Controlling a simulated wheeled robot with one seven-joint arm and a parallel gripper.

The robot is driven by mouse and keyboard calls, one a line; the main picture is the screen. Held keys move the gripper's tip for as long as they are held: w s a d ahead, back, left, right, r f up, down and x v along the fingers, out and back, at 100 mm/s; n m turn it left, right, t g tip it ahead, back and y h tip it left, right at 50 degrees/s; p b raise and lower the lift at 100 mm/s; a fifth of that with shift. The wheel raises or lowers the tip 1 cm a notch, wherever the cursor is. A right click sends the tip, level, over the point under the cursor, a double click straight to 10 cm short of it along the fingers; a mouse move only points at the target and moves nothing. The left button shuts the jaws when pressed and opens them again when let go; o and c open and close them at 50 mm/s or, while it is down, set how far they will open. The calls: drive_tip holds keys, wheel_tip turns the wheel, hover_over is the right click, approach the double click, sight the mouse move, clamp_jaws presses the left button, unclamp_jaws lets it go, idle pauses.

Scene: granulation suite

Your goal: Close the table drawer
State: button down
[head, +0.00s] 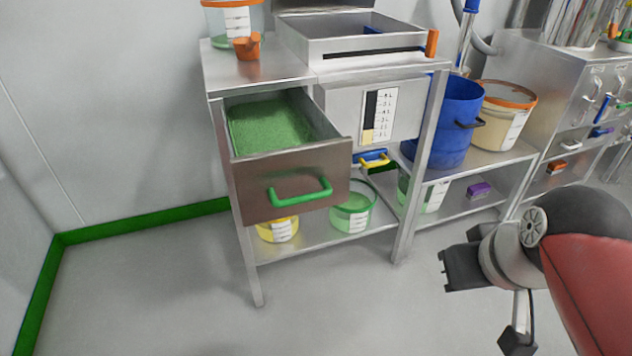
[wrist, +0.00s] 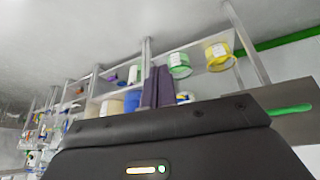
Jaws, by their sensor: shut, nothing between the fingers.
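The table drawer (head: 290,165) is pulled out from the left end of the steel table (head: 262,68). It has a brown-grey front with a green handle (head: 300,194), and green granules (head: 268,124) lie inside. My gripper (head: 444,271) is shut and empty, to the right of the drawer front and apart from it, in front of the table. In the wrist view, which is upside down, the closed dark fingers (wrist: 158,86) stand up at the middle. The drawer front's edge (wrist: 293,124) and green handle (wrist: 290,109) show at the right.
A tub with an orange scoop (head: 247,46) stands on the tabletop. A steel basin (head: 350,40) sits beside it. Buckets stand on the lower shelf, including a green-rimmed one (head: 353,211) below the drawer. A blue bin (head: 448,120) is at the right. The floor (head: 160,290) in front is clear.

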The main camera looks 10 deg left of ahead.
drive_tip(key=w+a+r+n+g+y+b, duration=0.1)
drive_tip(key=w+a+r+n+y+b, duration=0.2)
drive_tip(key=w+a+r+n, duration=0.45)
drive_tip(key=n+g+y+b, duration=0.2)
drive_tip(key=n+y, duration=0.1)
drive_tip(key=n, duration=0.9)
approach(308, 189)
drive_tip(key=b+x, duration=0.1)
drive_tip(key=x, duration=0.3)
drive_tip(key=shift+a+f, duration=0.2)
drive_tip(key=shift+f, duration=0.05)
drive_tip(key=w+a+p, duration=0.2)
drive_tip(key=w+a, duration=0.1)
drive_tip(key=w, duration=0.2)
drive_tip(key=w+a+p, duration=0.3)
drive_tip(key=w, duration=0.2)
drive_tip(key=w+a+p, duration=0.2)
drive_tip(key=w+a, duration=0.1)
drive_tip(key=w, duration=0.2)
drive_tip(key=shift+w+a+r+p, duration=0.15)
drive_tip(key=shift+a+r+p, duration=0.05)
drive_tip(key=shift+p, duration=0.15)
drive_tip(key=shift+w+a+f, duration=0.15)
drive_tip(key=shift+w+a, duration=0.2)
drive_tip(key=shift+w, duration=0.25)
